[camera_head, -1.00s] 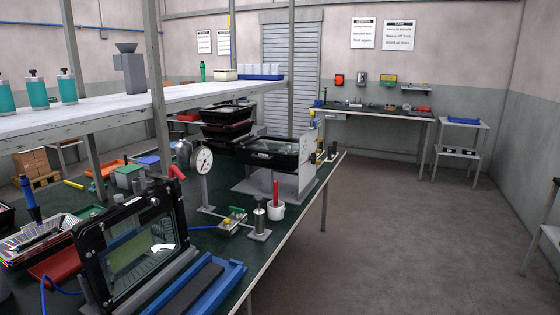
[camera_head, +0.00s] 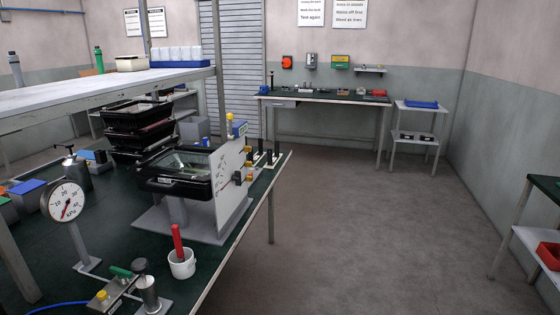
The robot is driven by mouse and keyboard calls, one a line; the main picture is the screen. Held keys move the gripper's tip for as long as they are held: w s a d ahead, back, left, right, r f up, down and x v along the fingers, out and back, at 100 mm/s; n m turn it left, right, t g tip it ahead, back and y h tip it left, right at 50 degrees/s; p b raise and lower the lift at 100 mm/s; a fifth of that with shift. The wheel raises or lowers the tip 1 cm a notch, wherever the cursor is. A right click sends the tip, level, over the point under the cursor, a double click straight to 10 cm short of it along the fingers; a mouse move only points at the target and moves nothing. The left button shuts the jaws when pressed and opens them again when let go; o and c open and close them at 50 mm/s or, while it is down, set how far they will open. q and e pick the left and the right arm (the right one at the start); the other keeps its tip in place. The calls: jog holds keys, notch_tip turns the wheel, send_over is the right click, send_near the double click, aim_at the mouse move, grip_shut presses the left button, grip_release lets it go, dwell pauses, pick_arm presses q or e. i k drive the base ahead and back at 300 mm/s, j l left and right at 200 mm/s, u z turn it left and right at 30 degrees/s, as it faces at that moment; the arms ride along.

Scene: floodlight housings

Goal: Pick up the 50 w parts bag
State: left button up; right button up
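I cannot make out a 50 w parts bag in the head view. The long workbench (camera_head: 110,245) with a dark green top runs along the left. On it a black floodlight housing (camera_head: 180,172) rests on a grey stand beside an upright white panel (camera_head: 230,185). Several black housings or trays (camera_head: 135,130) are stacked behind it. Neither of my grippers is in view.
A dial gauge (camera_head: 65,202), a white cup (camera_head: 182,263) with a red-handled tool and a small valve fixture (camera_head: 125,285) stand on the near bench. A back bench (camera_head: 325,98), a small shelf stand (camera_head: 415,135) and a right table (camera_head: 540,240) surround open floor (camera_head: 360,225).

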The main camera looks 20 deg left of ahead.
aim_at(187, 51)
jog(key=i, duration=5.25)
jog(key=i+u, duration=0.25)
jog(key=i, duration=0.2)
jog(key=i+u, duration=0.25)
jog(key=i, duration=0.15)
jog(key=i+l+u, duration=0.15)
jog(key=i+u, duration=0.15)
jog(key=i, duration=0.15)
jog(key=i+l+u, duration=0.25)
jog(key=i, duration=0.15)
jog(key=i+j+u, duration=0.25)
jog(key=u, duration=0.2)
jog(key=i+u, duration=0.85)
jog(key=i+l+u, duration=0.1)
jog(key=i+u, duration=0.55)
jog(key=i, duration=3.3)
jog(key=i+u, duration=0.15)
jog(key=i, duration=0.45)
jog(key=i+l+u, duration=0.15)
jog(key=i, duration=0.4)
jog(key=i+l+u, duration=0.2)
jog(key=i, duration=0.4)
jog(key=j, duration=0.1)
